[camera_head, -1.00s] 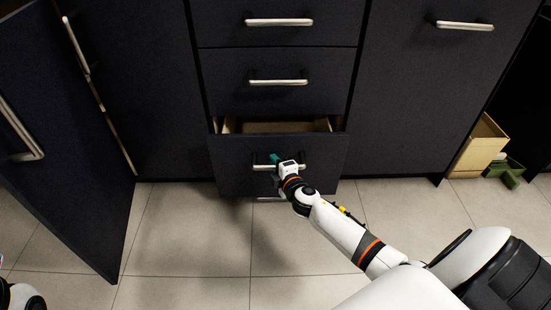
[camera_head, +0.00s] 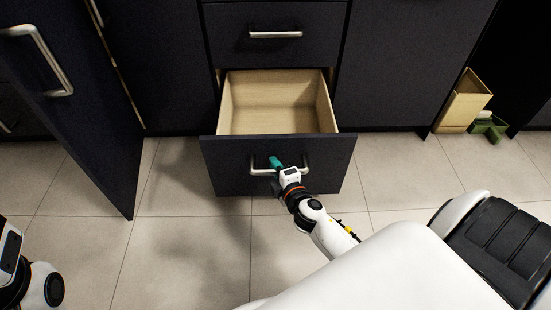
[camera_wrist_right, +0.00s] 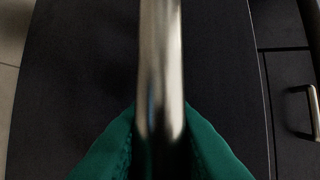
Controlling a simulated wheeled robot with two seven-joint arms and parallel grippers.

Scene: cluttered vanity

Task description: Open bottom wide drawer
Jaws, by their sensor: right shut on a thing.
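The bottom wide drawer (camera_head: 228,178) has a dark front and a pale wooden inside. In the head view it stands well out of the cabinet, and its inside looks empty. Its metal bar handle (camera_head: 262,172) crosses the front. My right gripper (camera_head: 276,163), with teal fingers, is shut on this handle. In the right wrist view the handle (camera_wrist_right: 160,70) runs between the two teal fingers (camera_wrist_right: 160,140), with the dark drawer front behind it. Of my left arm only a part shows at the lower left edge; its gripper is out of view.
A closed drawer (camera_head: 275,50) sits above the open one. A dark cabinet door (camera_head: 75,110) stands open at the left. A tan box (camera_head: 462,102) and a green item (camera_head: 490,128) are on the floor at the right. The tiled floor (camera_head: 190,240) in front is mostly clear.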

